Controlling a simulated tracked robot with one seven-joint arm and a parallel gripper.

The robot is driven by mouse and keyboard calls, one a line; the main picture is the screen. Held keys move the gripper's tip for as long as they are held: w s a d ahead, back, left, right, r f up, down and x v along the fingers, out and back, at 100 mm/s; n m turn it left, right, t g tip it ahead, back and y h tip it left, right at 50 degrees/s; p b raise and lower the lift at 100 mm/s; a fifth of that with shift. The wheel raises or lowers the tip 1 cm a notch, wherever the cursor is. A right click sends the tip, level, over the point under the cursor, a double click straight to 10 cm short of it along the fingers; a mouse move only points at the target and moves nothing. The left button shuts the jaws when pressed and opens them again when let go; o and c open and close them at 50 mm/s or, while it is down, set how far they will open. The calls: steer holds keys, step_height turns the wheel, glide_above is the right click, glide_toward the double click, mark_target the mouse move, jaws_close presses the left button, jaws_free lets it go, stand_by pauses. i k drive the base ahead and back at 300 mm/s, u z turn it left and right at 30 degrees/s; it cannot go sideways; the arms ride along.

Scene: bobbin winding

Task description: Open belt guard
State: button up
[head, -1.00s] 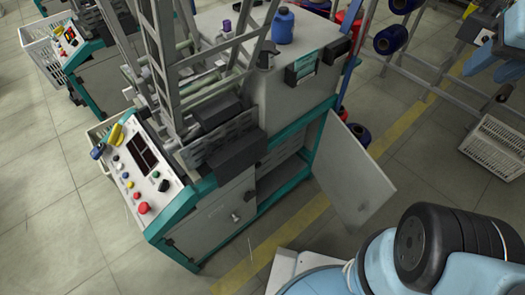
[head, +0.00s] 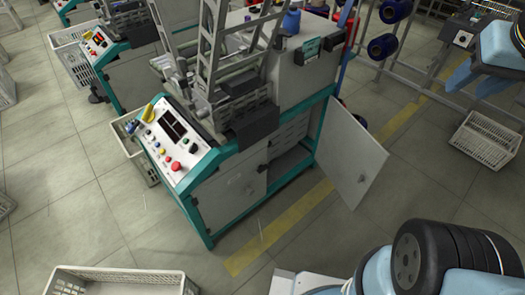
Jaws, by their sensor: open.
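A grey door panel (head: 350,152) with a small knob stands swung open at the right end of the winding machine's cabinet, showing its shelves. A second grey door (head: 232,202) at the cabinet front is shut. No label shows which panel is the belt guard. The machine's metal frame (head: 208,50) and dark blocks (head: 256,124) stand above the doors.
The control panel (head: 170,142) with coloured buttons is at the machine's left. A white crate (head: 120,275) lies at the bottom left and a white basket (head: 488,145) at the right. A yellow floor line (head: 277,233) runs past the machine.

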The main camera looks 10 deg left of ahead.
mark_target(295, 129)
steer(key=k, duration=1.15)
steer(key=u, duration=0.65)
steer(key=i, duration=1.5)
steer(key=z, duration=0.05)
